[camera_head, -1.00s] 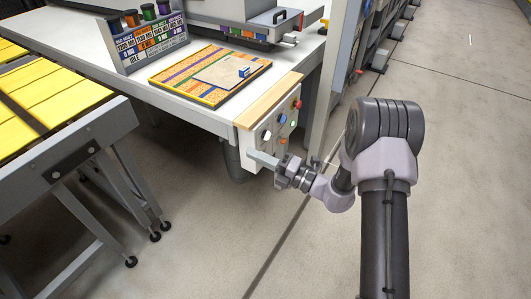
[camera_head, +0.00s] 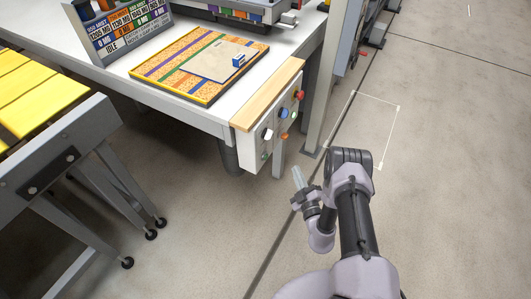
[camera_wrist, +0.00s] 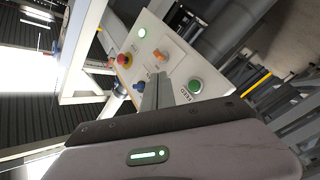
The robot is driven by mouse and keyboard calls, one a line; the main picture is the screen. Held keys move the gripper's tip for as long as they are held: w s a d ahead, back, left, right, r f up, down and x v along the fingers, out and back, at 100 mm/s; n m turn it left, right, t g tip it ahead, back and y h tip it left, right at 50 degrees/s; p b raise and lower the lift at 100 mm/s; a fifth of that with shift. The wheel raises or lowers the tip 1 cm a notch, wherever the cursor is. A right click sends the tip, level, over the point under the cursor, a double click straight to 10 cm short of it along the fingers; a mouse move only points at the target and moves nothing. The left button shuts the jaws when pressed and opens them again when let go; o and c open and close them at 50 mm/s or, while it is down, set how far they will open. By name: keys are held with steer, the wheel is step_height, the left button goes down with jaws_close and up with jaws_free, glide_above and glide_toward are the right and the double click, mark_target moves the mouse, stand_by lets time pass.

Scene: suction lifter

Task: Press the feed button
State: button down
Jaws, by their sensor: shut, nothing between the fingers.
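The control panel (camera_head: 275,140) hangs at the corner of the white table and carries several buttons. In the wrist view a green button (camera_wrist: 195,86) sits near the panel's end, beside a label that seems to read FEED; it also shows low on the panel in the head view (camera_head: 264,155). A white knob (camera_head: 267,133) is above it in the head view; my fingers hide that spot in the wrist view. My gripper (camera_head: 297,176) is shut and empty, apart from the panel, to its lower right in the head view. Its fingers (camera_wrist: 156,92) overlap the panel in the wrist view.
A red button on yellow (camera_wrist: 124,60), a blue button (camera_wrist: 138,88), an orange switch (camera_wrist: 158,55) and a lit green lamp (camera_wrist: 142,32) share the panel. A wooden strip (camera_head: 268,95) tops it. A grey post (camera_head: 320,115) stands at right. The floor right is open.

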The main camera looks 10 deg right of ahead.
mark_target(266, 157)
steer(key=shift+s, duration=0.1)
steer(key=w+a+b, duration=0.3)
steer(key=w+a, duration=0.2)
steer(key=a, duration=0.2)
stand_by(0.4)
steer(key=shift+w+a, duration=0.1)
stand_by(1.7)
steer(key=shift+w+a+b, duration=0.25)
steer(key=shift+a+b, duration=0.1)
steer(key=shift+b, duration=0.1)
